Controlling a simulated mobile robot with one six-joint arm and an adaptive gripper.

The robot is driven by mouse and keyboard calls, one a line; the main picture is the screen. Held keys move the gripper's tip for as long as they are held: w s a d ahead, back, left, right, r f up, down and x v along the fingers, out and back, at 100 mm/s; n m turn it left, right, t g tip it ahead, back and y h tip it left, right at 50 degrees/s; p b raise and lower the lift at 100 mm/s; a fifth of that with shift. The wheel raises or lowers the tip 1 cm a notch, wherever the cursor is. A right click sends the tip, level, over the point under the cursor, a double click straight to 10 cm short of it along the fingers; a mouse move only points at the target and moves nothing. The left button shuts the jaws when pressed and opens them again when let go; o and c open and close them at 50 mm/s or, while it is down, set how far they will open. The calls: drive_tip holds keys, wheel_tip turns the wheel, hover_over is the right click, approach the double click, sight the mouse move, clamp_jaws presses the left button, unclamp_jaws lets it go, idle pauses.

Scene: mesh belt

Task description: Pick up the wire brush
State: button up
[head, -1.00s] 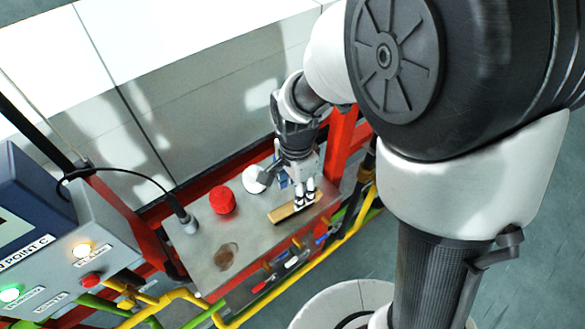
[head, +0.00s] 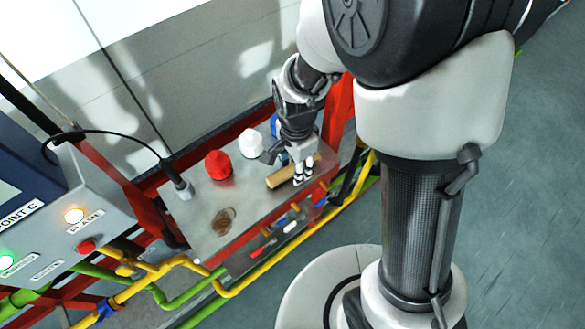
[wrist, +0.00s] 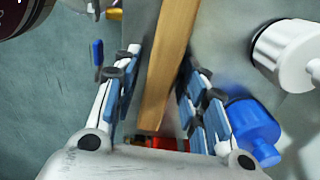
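The wire brush shows as a long tan wooden bar (head: 281,178) lying on the metal tabletop, near its front right part. No bristles show. My gripper (head: 302,179) points down at the right part of the bar and covers some of it. In the wrist view the bar (wrist: 170,60) runs lengthwise between the two blue-padded fingers of my gripper (wrist: 160,72). The fingers stand apart, with a gap visible on the left of the bar. The right finger looks close to it; I cannot tell whether it touches.
On the metal table (head: 205,243) stand a red capped thing (head: 218,164), a white one (head: 250,143) and a blue one (wrist: 250,130) close to the right finger. Tools with coloured handles (head: 292,226) hang along the front edge. A yellow rail (head: 262,268) runs before it.

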clamp_jaws()
idle(0.4)
wheel_tip(320, 180, up, 20)
drive_tip(key=p, duration=0.5)
